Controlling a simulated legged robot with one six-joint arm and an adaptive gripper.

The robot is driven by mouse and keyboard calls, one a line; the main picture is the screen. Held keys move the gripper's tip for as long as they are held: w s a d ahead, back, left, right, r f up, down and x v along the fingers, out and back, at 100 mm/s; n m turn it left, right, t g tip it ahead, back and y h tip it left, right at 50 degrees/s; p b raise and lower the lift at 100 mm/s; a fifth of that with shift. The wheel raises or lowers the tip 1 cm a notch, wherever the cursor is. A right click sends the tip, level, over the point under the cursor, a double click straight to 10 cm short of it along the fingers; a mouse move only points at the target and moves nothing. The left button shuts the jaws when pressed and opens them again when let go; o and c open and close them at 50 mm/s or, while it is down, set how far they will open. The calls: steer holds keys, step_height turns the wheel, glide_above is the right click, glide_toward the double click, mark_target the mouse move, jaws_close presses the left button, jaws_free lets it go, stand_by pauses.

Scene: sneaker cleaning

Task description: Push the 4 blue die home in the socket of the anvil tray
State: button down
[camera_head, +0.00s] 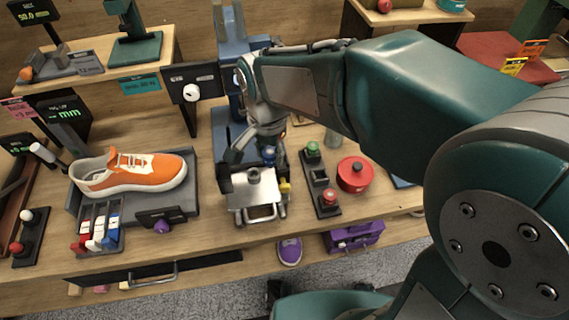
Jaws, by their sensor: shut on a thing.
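My gripper (257,157) is over the back of the silver anvil tray (268,200), in front of the blue press. It is shut on a small blue piece (268,153), which looks like the blue die; its number cannot be read. The tray is a flat metal block with a front handle and a round grey part (253,175) on its top. The fingers and arm hide much of the tray's back edge, and I cannot tell whether the die touches the tray or sits in a socket.
A blue press (229,60) stands behind. A button box (320,180) with green and red knobs and a red round pot (354,174) are on the right. An orange sneaker (130,172) on a grey stand and a rack of coloured pieces (99,228) are on the left.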

glide_toward(253, 168)
steer(key=s+r, duration=0.1)
steer(key=shift+s, duration=0.2)
steer(key=shift+d, duration=0.1)
steer(key=shift+d, duration=0.1)
steer(key=shift+f, duration=2.85)
steer(key=shift+f, duration=1.55)
